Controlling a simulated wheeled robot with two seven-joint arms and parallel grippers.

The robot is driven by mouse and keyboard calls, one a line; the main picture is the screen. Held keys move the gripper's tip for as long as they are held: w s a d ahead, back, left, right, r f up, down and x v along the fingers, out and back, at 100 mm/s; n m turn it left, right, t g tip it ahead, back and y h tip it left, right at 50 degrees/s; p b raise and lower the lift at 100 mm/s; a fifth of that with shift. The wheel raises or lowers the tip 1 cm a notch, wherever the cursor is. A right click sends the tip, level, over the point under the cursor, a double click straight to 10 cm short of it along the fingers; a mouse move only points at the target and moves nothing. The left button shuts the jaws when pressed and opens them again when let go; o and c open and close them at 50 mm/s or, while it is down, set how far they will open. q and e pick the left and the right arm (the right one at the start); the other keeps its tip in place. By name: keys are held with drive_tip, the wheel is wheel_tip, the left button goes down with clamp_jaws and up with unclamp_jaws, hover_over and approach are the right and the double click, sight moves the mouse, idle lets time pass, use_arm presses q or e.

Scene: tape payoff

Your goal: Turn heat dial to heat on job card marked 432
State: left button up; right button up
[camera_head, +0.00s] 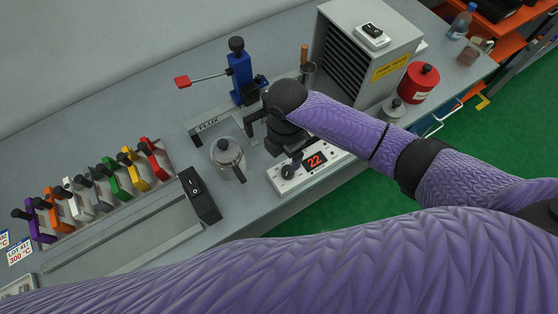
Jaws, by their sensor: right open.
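A white heat controller (318,167) lies at the bench's front edge, its red display (314,161) reading 22. A dark dial (289,172) sits at its left end. My right gripper (272,143) is open just above and behind the dial; its black body hides part of the controller. I cannot tell whether a finger touches the dial. A job card (20,252) at the far left reads LOT 412, 300 °C. A second card (3,239) beside it is cut off by the picture edge. No card marked 432 is readable. My left gripper is out of view.
A glass-like pot (228,158) and a black rocker switch box (200,195) stand left of the controller. A blue lever press (239,76) is behind. A rack of coloured handles (96,205) is left. A vented cabinet (365,50) and red canister (418,83) are right.

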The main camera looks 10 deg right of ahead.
sight(288, 170)
drive_tip(key=shift+n, duration=0.3)
drive_tip(key=f+b, duration=0.1)
drive_tip(key=f, duration=0.2)
drive_tip(key=f+b, duration=0.1)
drive_tip(key=f, duration=0.1)
drive_tip(key=f+b, duration=0.1)
drive_tip(key=f, duration=0.2)
drive_tip(key=shift+w+d+f, duration=0.1)
drive_tip(key=shift+d+f, duration=0.25)
drive_tip(key=shift+f, duration=0.4)
drive_tip(key=c, duration=1.1)
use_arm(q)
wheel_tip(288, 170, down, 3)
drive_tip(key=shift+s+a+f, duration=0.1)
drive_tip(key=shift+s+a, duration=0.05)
use_arm(e)
clamp_jaws()
